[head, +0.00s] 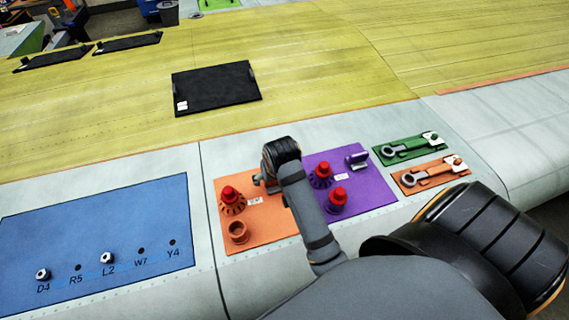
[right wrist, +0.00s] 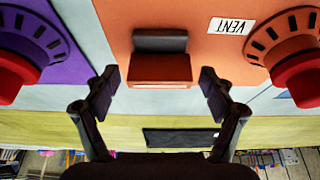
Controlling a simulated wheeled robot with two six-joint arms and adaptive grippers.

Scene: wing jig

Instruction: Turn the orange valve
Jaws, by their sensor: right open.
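The orange valve (head: 232,203), a round slotted orange dial with a red knob, stands on the orange panel (head: 262,232) in the head view. In the right wrist view the orange valve (right wrist: 294,45) is at the right edge, partly cut off, beside a VENT label. My right gripper (right wrist: 160,82) is open over the orange panel. An orange block with a dark bar (right wrist: 160,65) shows between its fingertips, not gripped. In the head view my right wrist hides most of this spot. My left gripper is in neither view.
An open orange cup (head: 238,232) stands near the orange valve. Green (head: 408,149) and orange (head: 432,175) wrench panels lie right, a blue panel (head: 110,225) left.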

